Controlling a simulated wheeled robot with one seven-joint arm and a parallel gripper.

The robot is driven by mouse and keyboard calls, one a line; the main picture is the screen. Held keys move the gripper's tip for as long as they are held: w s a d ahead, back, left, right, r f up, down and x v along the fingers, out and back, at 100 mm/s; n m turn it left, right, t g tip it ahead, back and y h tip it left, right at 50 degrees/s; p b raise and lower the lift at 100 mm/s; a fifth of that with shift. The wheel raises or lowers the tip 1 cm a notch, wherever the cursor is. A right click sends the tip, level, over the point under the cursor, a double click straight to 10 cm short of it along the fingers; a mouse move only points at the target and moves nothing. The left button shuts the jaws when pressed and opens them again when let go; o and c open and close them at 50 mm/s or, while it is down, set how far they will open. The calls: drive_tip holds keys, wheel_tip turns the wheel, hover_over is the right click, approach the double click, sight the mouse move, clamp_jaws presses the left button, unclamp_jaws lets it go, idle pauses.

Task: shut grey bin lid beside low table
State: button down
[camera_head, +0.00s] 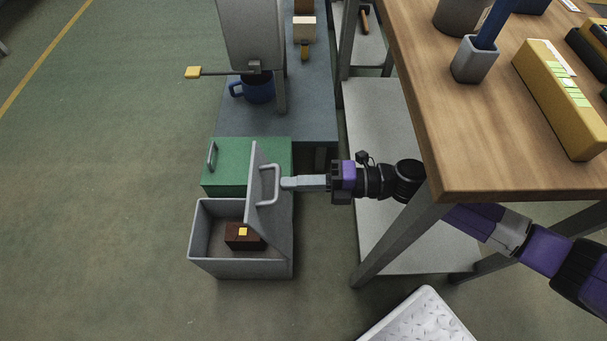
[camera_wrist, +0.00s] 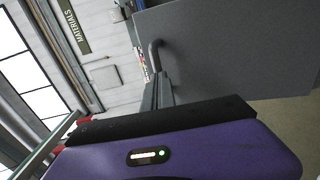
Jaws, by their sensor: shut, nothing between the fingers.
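The grey bin (camera_head: 240,268) stands on the floor in front of the low table (camera_head: 310,110). Its lid (camera_head: 257,190) is raised, nearly upright, with a handle (camera_head: 274,186) on its right-hand face. Inside the bin lies a brown block (camera_head: 240,237) with a small yellow patch. My gripper (camera_head: 286,184) is shut and empty, with its tips at the lid handle; I cannot tell whether they touch it. In the wrist view the lid (camera_wrist: 235,50) fills the upper right, and the handle (camera_wrist: 155,55) shows just beyond the fingers (camera_wrist: 158,92).
A green bin (camera_head: 245,165) with its own handle stands directly behind the grey bin. A wooden-topped workbench (camera_head: 480,120) with metal legs stands to the right, close to my arm. A blue mug (camera_head: 258,90) is on the low table. The floor at left is clear.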

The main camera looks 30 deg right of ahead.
drive_tip(key=shift+w+a, duration=0.15)
drive_tip(key=shift+a, duration=0.15)
drive_tip(key=shift+d, duration=0.1)
